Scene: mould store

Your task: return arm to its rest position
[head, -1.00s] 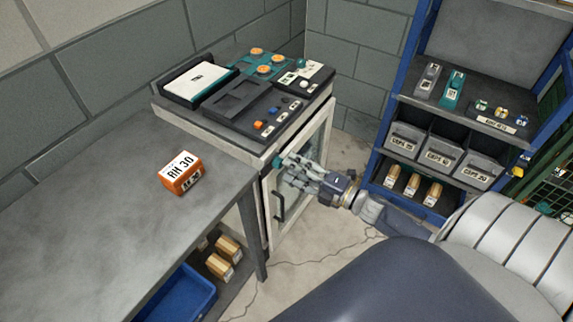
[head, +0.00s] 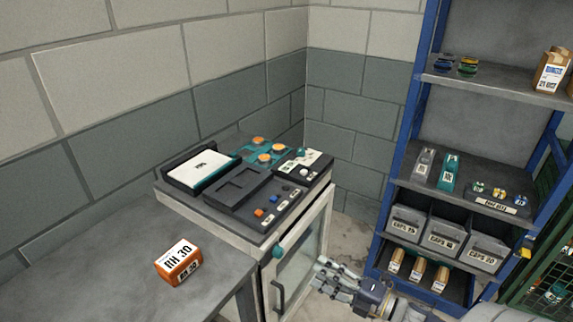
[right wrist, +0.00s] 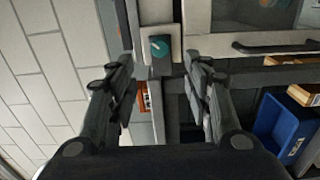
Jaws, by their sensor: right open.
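My right gripper (head: 318,275) is open and empty, at the lower right of the cabinet in the head view. Its fingers point left, toward the cabinet front, and stand apart from it. In the right wrist view the open fingers (right wrist: 157,65) frame a teal knob (right wrist: 160,47) with nothing held between them. The knob also shows in the head view (head: 278,252), on the cabinet's front corner. My left gripper is out of view.
The cabinet (head: 305,250) has a dark handle and a control panel on top. An orange box (head: 178,262) labelled RH 30 sits on the grey bench (head: 95,270) at left. A blue shelf rack (head: 390,160) with bins stands at right. Floor shows between cabinet and rack.

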